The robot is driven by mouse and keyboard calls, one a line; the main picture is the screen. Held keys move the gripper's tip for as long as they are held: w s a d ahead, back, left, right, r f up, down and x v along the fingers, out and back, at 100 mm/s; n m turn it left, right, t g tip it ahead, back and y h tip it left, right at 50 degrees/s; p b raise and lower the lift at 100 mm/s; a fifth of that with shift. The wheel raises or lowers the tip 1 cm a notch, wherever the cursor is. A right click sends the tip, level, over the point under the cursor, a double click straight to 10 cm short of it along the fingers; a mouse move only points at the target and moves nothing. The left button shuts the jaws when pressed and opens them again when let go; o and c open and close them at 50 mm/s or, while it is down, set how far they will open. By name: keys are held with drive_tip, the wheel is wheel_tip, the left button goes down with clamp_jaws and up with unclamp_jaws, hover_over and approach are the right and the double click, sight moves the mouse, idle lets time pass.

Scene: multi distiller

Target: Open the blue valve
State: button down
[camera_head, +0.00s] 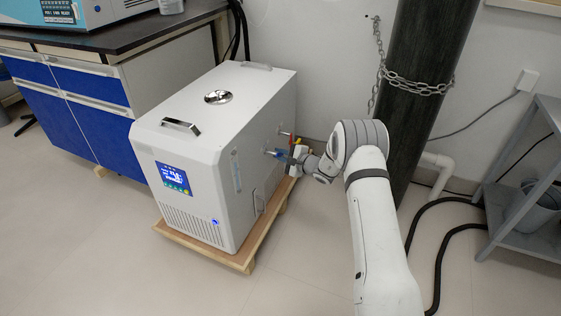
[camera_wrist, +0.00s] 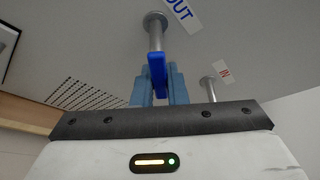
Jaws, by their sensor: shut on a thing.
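The blue valve (camera_wrist: 157,72) is on a metal pipe stub labelled OUT on the side of the white chiller unit (camera_head: 225,110). In the wrist view my gripper (camera_wrist: 157,88) has its two blue-grey fingers on either side of the blue handle, shut on it. In the head view the blue valve (camera_head: 274,153) shows at the unit's right side, with my gripper (camera_head: 288,155) against it and partly hiding it. A red valve (camera_head: 287,134) sits close behind it. In the wrist view a second pipe stub (camera_wrist: 208,86) labelled IN is to the right.
The unit stands on a wooden pallet (camera_head: 245,262). A dark gas cylinder (camera_head: 425,70) with a chain stands behind my arm. A grey shelf (camera_head: 525,200) and black hoses (camera_head: 440,255) are at the right. A blue-fronted bench (camera_head: 85,125) is at the left.

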drive_tip(key=n, duration=0.1)
drive_tip(key=n+t, duration=0.1)
drive_tip(key=n, duration=0.1)
drive_tip(key=shift+w+a+r+n+t, duration=0.1)
drive_tip(key=shift+r+n+t, duration=0.2)
drive_tip(key=shift+r, duration=0.1)
drive_tip(key=shift+r+n+t+y, duration=0.35)
drive_tip(key=shift+n+y, duration=0.25)
drive_tip(key=shift+n, duration=0.5)
drive_tip(key=c, duration=1.8)
unclamp_jaws()
drive_tip(key=o, duration=0.4)
drive_tip(key=shift+w+r, duration=0.1)
drive_tip(key=shift+c, duration=0.2)
drive_tip(key=p+v, duration=0.3)
drive_tip(key=v, duration=0.5)
